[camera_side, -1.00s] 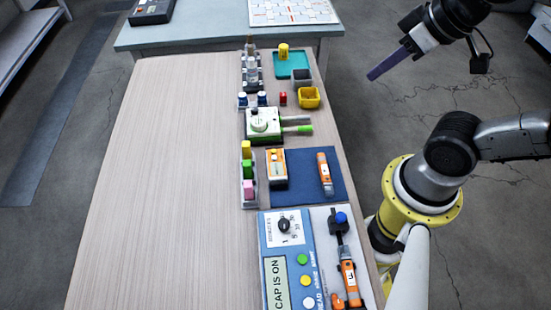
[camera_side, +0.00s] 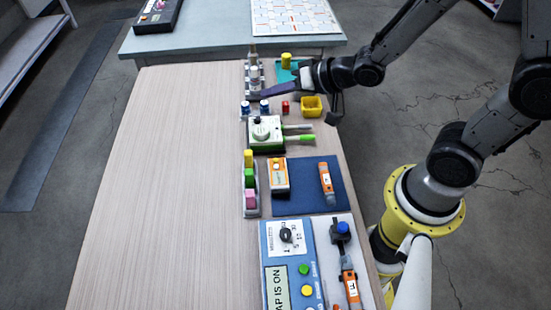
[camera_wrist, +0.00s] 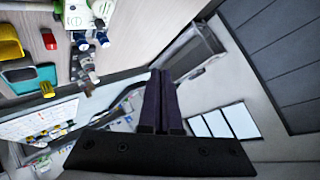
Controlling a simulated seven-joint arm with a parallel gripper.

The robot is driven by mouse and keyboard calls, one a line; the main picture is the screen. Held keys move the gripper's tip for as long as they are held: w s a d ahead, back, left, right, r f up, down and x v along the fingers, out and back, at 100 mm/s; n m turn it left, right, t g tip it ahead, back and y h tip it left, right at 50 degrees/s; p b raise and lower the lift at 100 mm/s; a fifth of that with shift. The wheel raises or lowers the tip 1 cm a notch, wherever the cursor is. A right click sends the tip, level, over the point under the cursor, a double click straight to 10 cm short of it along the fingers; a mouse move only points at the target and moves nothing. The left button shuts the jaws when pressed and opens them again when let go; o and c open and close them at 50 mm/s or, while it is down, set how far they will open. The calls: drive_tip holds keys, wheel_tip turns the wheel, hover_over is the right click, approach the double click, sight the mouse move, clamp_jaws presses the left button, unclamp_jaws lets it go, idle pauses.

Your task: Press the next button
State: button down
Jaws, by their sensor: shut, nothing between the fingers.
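A blue panel (camera_side: 268,250) lies at the near end of the table. It carries a dial (camera_side: 286,236), a green button (camera_side: 303,269), a yellow button (camera_side: 306,290) and a display (camera_side: 278,290) reading "AP IS ON", its start cut off. The labels beside the buttons are too small to read. My gripper (camera_side: 267,91) has long purple fingers, shut and empty, above the table's far end, well away from the panel. In the wrist view the fingers (camera_wrist: 160,75) lie together. The panel is not recognizable there.
A green-and-white device (camera_side: 262,133), a yellow bin (camera_side: 312,106) and a small red block (camera_side: 286,106) stand near my gripper. A blue mat (camera_side: 305,195) holds two orange devices. The table's left side (camera_side: 170,180) is clear. A second table (camera_side: 200,42) stands behind.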

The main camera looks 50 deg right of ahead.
sight(279, 163)
wheel_tip(279, 163, down, 9)
drive_tip(key=s+a+g, duration=0.1)
drive_tip(key=s+g, duration=0.1)
drive_tip(key=shift+s+r, duration=0.15)
drive_tip(key=shift+s, duration=0.25)
drive_tip(key=shift+f, duration=4.4)
drive_tip(key=shift+f, duration=0.1)
drive_tip(key=shift+f, duration=0.3)
drive_tip(key=shift+f, duration=0.4)
drive_tip(key=shift+r, duration=0.85)
